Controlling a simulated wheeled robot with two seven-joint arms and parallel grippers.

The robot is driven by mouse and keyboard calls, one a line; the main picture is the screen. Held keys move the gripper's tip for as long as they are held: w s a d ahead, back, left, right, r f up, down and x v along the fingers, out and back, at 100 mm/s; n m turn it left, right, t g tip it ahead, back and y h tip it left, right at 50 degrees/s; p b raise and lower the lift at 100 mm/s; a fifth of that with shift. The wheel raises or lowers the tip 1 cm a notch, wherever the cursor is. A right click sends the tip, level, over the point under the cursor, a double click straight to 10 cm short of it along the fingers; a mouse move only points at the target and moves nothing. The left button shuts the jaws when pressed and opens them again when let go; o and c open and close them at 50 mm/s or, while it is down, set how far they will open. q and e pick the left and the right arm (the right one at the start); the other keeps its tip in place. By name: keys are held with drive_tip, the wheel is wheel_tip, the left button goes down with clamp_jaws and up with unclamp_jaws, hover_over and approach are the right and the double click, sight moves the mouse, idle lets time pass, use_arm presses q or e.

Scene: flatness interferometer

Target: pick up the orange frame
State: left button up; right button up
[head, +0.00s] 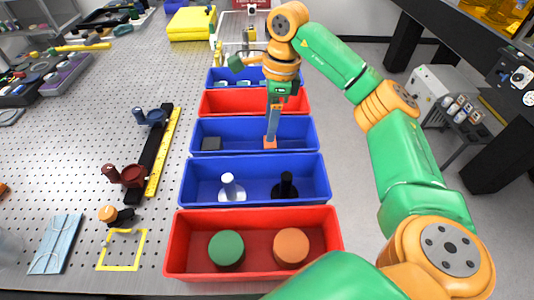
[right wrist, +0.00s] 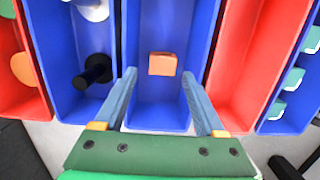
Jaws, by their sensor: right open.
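The orange frame (head: 270,144) appears as a small orange block-like piece in the middle blue bin. It also shows in the right wrist view (right wrist: 162,64), lying on the bin floor, centred between my fingers and seemingly beyond their tips. My right gripper (head: 272,134) points down into this bin, right over the orange piece. Its two blue-grey fingers are apart, with nothing visibly held. I cannot tell whether the fingertips touch the piece. My left gripper is not in view.
A dark grey block (head: 211,143) lies at the left of the same blue bin (head: 240,122). The nearer blue bin (head: 254,163) holds a white and a black post. A red bin (head: 255,100) stands behind. The perforated table (head: 70,140) lies left, with brackets and a yellow rail.

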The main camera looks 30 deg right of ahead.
sight(270, 145)
wheel_tip(270, 145, down, 2)
drive_tip(key=shift+b, duration=0.45)
drive_tip(key=shift+w+f, duration=0.15)
drive_tip(key=shift+f, duration=0.25)
drive_tip(key=f+p, duration=0.1)
drive_tip(key=f, duration=0.1)
drive_tip(key=f+p, duration=0.1)
drive_tip(key=f, duration=0.2)
drive_tip(key=shift+d+f, duration=0.2)
drive_tip(key=shift+f, duration=0.05)
drive_tip(key=shift+w+f, duration=0.1)
drive_tip(key=shift+f, duration=0.25)
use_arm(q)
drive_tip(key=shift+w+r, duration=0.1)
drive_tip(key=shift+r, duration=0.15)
use_arm(e)
clamp_jaws()
